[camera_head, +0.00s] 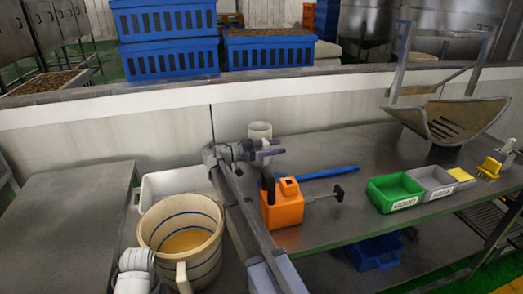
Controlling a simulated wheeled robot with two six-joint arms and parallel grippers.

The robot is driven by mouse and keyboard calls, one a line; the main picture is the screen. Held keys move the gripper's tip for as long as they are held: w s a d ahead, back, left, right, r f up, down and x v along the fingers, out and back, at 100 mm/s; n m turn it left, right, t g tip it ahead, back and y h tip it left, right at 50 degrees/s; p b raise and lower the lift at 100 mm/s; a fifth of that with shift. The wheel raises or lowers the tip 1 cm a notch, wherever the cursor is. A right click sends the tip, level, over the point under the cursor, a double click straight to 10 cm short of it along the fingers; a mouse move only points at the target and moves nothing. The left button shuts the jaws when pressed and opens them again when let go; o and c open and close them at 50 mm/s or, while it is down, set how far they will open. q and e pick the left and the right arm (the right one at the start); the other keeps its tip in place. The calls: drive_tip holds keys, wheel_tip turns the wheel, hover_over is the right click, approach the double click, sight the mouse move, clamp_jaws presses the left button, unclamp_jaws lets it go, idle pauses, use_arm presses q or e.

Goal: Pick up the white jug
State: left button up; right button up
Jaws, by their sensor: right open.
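The white jug (260,130) stands upright at the back of the grey metal table, near the low wall. My right gripper (272,147) is open, its fingers pointing right. In the picture it overlaps the lower part of the jug and hides it. I cannot tell whether the fingers touch the jug or are only in front of it. No grip on the jug shows. My left gripper is not in view.
An orange container (283,207) and a blue bar (322,173) lie near my right arm. A large striped bucket (205,266) stands at lower left by a white bin (160,186). Green (394,191) and grey (432,181) trays sit right. The table's middle is fairly clear.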

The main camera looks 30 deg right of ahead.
clamp_jaws()
idle(0.3)
idle(1.1)
